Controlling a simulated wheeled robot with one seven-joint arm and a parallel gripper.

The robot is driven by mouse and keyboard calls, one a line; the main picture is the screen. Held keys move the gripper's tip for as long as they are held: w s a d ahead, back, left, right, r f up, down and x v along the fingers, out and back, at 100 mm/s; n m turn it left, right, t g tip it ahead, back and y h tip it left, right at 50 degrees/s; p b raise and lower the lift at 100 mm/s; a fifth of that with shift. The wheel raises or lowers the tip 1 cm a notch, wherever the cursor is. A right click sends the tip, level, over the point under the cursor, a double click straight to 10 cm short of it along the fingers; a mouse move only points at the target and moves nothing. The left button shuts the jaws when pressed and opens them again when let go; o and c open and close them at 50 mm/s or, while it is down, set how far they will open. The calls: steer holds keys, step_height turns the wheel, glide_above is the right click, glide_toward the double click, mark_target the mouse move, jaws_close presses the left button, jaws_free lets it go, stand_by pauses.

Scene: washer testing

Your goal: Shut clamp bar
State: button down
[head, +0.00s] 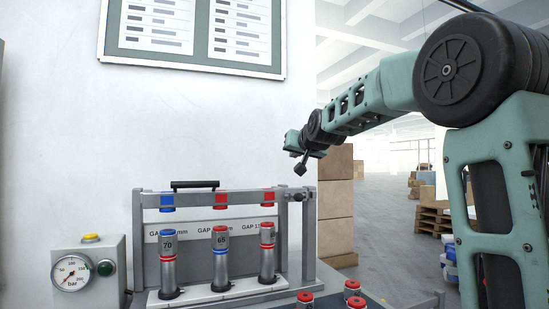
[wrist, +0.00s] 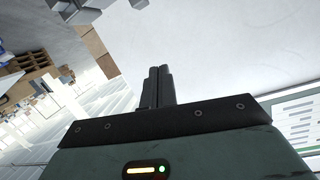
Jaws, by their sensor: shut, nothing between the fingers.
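The grey clamp bar (head: 250,190) runs level across the top of the test rig in the head view. A black handle (head: 195,185) sits on top of it, left of its middle. One blue pad (head: 166,202) and two red pads hang under the bar, above three upright grey cylinders (head: 220,250), with visible gaps between. I cannot tell whether the bar is latched at its right end. My gripper (head: 300,170) is shut and empty, above and near the bar's right end, apart from the handle. The wrist view shows its fingers (wrist: 158,70) together.
A gauge box (head: 88,270) with a yellow button stands left of the rig. Several loose red-capped cylinders (head: 305,299) stand at the front right. A wall board (head: 195,35) hangs above. The space above the handle is clear. Stacked cartons (head: 336,195) are behind, to the right.

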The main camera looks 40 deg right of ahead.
steer(key=shift+t, duration=0.4)
steer(key=f+b, duration=0.1)
steer(key=b, duration=0.2)
steer(key=s+f+b, duration=0.1)
steer(key=b, duration=0.2)
steer(key=s+f+b, duration=0.1)
steer(key=b, duration=0.3)
steer(key=shift+a+f, duration=0.3)
steer(key=f+b, duration=0.1)
steer(key=b, duration=0.3)
steer(key=s+f+t+b, duration=0.1)
steer(key=b, duration=0.4)
steer(key=shift+s+a+f+t+h, duration=0.2)
steer(key=shift+f+t+h, duration=0.1)
steer(key=shift+h, duration=0.1)
steer(key=f+t+b, duration=0.1)
steer(key=b, duration=0.3)
steer(key=s+f+b, duration=0.1)
steer(key=b, duration=0.4)
steer(key=shift+a+f+t+h, duration=0.15)
steer(key=shift+t+h, duration=0.25)
steer(key=shift+f, duration=0.1)
steer(key=shift+s+f+m+t+b, duration=0.1)
steer(key=shift+f+m+t+b, duration=0.2)
steer(key=shift+b, duration=0.7)
steer(key=shift+f+b, duration=0.35)
steer(key=shift+b, duration=0.4)
steer(key=shift+s+f+b, duration=0.1)
steer(key=shift+f+b, duration=0.35)
steer(key=shift+b, duration=0.35)
